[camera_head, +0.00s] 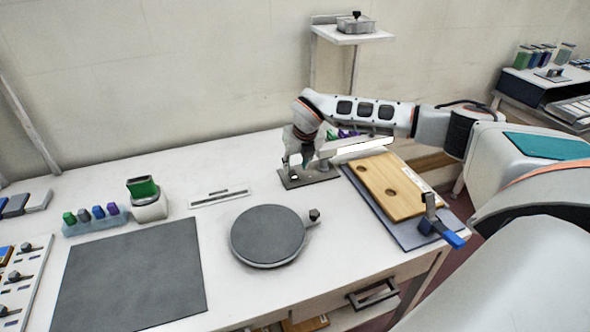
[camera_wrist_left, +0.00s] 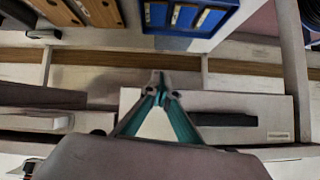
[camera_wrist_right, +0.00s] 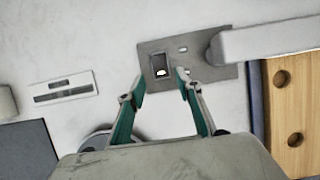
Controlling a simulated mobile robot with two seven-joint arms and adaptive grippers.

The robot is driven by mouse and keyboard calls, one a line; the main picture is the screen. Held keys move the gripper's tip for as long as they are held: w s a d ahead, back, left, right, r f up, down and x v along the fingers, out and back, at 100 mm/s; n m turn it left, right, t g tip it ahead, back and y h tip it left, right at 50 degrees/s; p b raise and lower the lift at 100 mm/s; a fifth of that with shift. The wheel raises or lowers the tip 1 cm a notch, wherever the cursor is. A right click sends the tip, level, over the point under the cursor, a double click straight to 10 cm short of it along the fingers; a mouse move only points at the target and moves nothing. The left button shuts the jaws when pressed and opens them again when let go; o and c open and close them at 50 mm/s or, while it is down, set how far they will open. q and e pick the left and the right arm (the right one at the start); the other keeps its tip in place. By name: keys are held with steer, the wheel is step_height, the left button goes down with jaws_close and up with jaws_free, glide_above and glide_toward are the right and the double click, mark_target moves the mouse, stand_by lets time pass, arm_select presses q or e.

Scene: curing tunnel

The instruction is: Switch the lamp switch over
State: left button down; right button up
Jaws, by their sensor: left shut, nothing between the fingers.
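The lamp's grey base plate (camera_head: 322,178) lies on the white table toward the back right, and its white bar-shaped head (camera_head: 365,147) reaches right. In the right wrist view, the lamp switch (camera_wrist_right: 160,66) is a dark rocker with a white mark, on the left end of the base plate (camera_wrist_right: 205,73). My right gripper (camera_head: 303,165) is above that end of the plate. In the right wrist view its fingers (camera_wrist_right: 160,80) are apart, one to each side of the switch; contact cannot be told. My left gripper (camera_wrist_left: 160,82) is shut and empty, outside the head view.
A round grey turntable (camera_head: 268,236) stands in front of the lamp. A wooden board with holes (camera_head: 392,186) and a blue-handled clamp (camera_head: 440,228) lie to the right. A slotted white strip (camera_head: 219,198) and a dark mat (camera_head: 130,272) are to the left.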

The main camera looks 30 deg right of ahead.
mark_target(293, 175)
steer(key=x, duration=0.4)
steer(key=shift+w+f, duration=0.1)
arm_select(q)
steer(key=shift+s+a+f, duration=0.2)
steer(key=shift+s, duration=0.05)
arm_select(e)
steer(key=shift+w+d+f, duration=0.1)
steer(key=shift+f, duration=0.1)
jaws_close()
